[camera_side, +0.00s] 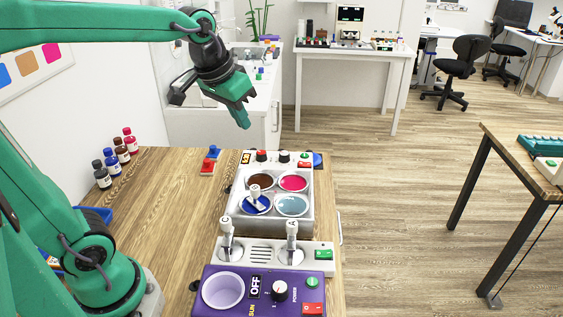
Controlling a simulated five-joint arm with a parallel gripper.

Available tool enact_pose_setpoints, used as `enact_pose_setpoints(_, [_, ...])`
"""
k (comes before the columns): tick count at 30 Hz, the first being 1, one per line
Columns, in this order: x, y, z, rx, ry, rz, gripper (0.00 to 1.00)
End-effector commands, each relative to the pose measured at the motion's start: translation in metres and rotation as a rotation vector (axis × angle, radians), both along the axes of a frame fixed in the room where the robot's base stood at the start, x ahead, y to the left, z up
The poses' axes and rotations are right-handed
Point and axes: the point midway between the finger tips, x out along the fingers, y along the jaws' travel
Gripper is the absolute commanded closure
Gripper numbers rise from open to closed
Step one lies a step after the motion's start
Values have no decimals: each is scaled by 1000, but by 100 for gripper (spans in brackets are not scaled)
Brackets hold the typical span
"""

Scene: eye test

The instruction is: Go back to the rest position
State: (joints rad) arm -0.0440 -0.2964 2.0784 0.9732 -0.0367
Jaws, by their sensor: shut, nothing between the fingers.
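My gripper (243,120) is at the end of my green arm, raised well above the far end of the wooden table (165,215). It points down and to the right. Its fingers are shut with nothing between them. It touches nothing in view.
On the table stand a grey tray (312,225) with several coloured wells, a white panel (262,254) with two upright handled tools, and a purple device (240,309) marked OFF. Several small bottles (112,162) line the left edge. Red and blue pieces (207,167) lie near the far edge.

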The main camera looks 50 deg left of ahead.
Motion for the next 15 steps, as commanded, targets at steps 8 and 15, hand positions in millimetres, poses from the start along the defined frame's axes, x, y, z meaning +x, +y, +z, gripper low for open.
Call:
enact_pose_setpoints(8, [-60, -9, -13, 9, -53, -38, 100])
enact_pose_setpoints(15, [-101, -13, -33, 15, -89, -64, 100])
